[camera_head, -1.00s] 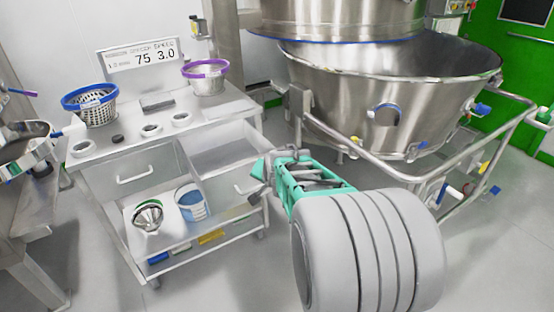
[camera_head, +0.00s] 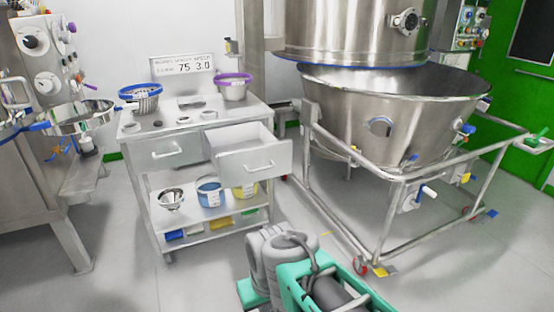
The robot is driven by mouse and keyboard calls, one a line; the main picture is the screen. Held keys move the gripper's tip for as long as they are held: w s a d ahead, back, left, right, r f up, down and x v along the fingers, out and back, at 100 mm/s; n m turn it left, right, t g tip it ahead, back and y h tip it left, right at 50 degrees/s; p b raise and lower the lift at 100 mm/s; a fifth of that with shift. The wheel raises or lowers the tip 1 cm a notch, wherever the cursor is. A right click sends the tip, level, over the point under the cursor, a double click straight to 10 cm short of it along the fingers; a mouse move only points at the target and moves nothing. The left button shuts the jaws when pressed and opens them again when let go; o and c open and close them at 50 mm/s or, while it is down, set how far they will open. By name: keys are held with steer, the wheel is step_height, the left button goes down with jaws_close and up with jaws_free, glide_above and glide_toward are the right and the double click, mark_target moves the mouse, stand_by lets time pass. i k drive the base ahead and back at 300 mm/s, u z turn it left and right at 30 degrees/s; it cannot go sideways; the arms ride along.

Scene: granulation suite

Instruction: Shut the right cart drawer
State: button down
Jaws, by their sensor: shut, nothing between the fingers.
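The right cart drawer (camera_head: 256,160) is pulled out of the grey cart (camera_head: 141,132), with its inside showing from above. Its front panel carries a bar handle (camera_head: 260,168). The left drawer (camera_head: 167,152) beside it is shut. Teal and grey parts of my own arm show at the bottom of the picture, in front of the cart and well apart from the drawer. I cannot make out my gripper's fingers, and nothing of mine touches the drawer.
A large steel bowl on a wheeled pipe frame (camera_head: 396,178) stands right of the cart. A steel bench (camera_head: 62,190) stands at the left. Buckets and a funnel (camera_head: 171,199) sit on the cart's lower shelf. The floor (camera_head: 200,275) before the cart is clear.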

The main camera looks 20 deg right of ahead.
mark_target(245, 154)
steer(key=z, duration=0.15)
steer(key=i, duration=1.35)
steer(key=u, duration=0.65)
